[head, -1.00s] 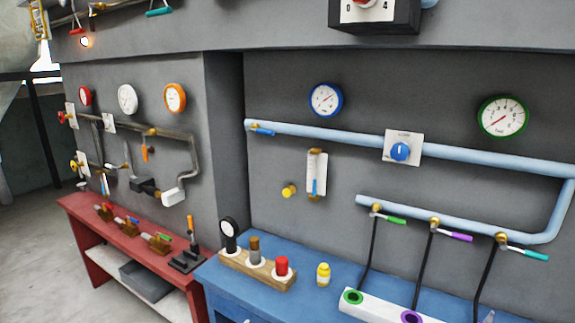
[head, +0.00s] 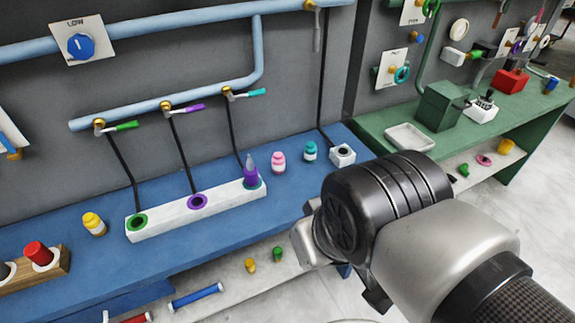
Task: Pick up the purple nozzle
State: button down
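The purple nozzle (head: 250,172) stands upright in the teal-ringed socket at the right end of a white block (head: 170,218) on the blue bench. Its tip is greyish. The block's purple-ringed socket (head: 197,202) and green-ringed socket (head: 138,222) look empty of nozzles. My arm fills the lower right of the head view, to the right of the nozzle and apart from it. I cannot make out my gripper's fingers in this view.
On the blue bench (head: 75,265), a yellow bottle (head: 94,224), a pink bottle (head: 278,162), a teal bottle (head: 310,151) and a white cube (head: 342,155) stand near the block. Black hoses (head: 180,150) hang behind it from valves. A green bench (head: 400,118) is at right.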

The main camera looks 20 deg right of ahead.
aim_at(252, 178)
jog(key=i+l+u, duration=0.2)
jog(key=l+u, duration=0.15)
jog(key=i+l+u, duration=0.1)
jog(key=l+u, duration=0.2)
jog(key=l, duration=0.15)
jog(key=i+l+u, duration=0.1)
jog(key=l+u, duration=0.25)
jog(key=l, duration=0.15)
jog(key=l+u, duration=0.35)
jog(key=i+l, duration=0.05)
jog(key=l, duration=0.05)
